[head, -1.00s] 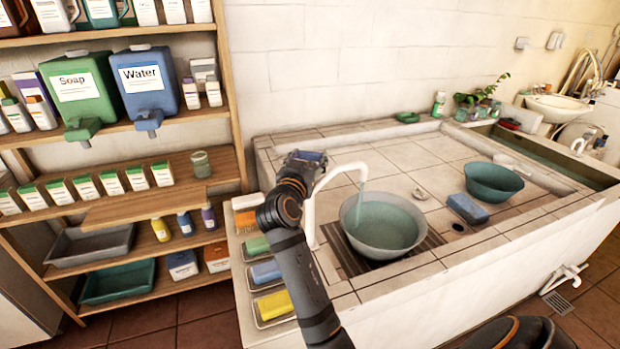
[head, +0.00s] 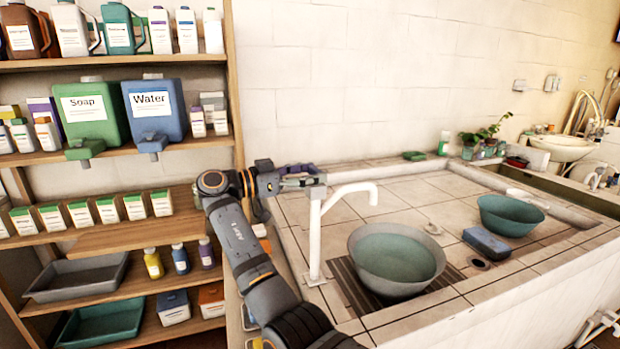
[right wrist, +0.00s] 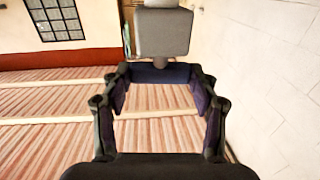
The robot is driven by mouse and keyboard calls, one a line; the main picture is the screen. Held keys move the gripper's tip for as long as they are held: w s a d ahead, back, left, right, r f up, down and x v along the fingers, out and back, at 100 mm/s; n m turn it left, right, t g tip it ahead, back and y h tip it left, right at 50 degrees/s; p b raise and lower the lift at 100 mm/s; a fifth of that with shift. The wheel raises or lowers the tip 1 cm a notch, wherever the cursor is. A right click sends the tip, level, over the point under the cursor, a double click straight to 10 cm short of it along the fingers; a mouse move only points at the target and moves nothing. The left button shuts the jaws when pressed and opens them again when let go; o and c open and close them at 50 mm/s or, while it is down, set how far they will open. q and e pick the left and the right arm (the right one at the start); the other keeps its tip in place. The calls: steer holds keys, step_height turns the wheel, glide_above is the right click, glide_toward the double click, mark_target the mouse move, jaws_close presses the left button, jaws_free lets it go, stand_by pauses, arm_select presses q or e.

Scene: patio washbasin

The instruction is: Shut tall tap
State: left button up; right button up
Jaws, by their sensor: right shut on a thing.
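The tall tap (head: 314,240) is white and stands upright at the near left of the tiled basin top. Its spout reaches right over a grey bowl (head: 363,282) of water, and no stream shows under it. My right gripper (head: 300,181) is at the tap's top, shut on its handle, coming from the left. The gripper hides most of the handle. In the right wrist view, my fingers (right wrist: 160,75) close in front of a grey block, which seems to be part of the tap's top. My left gripper is out of view.
A teal bowl (head: 510,215) and a blue sponge (head: 486,243) lie to the right on the tiles. A wooden shelf (head: 150,243) with bottles, boxes and tanks stands close on the left. The white wall is behind.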

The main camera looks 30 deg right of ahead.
steer(key=shift+w+m+g, duration=0.1)
steer(key=shift+m+g, duration=0.5)
steer(key=shift+g, duration=0.6)
steer(key=o, duration=1.1)
steer(key=shift+d, duration=0.1)
steer(key=shift+o, duration=0.2)
steer(key=shift+r, duration=0.3)
step_height(320, 180, up, 9)
steer(key=shift+r, duration=0.2)
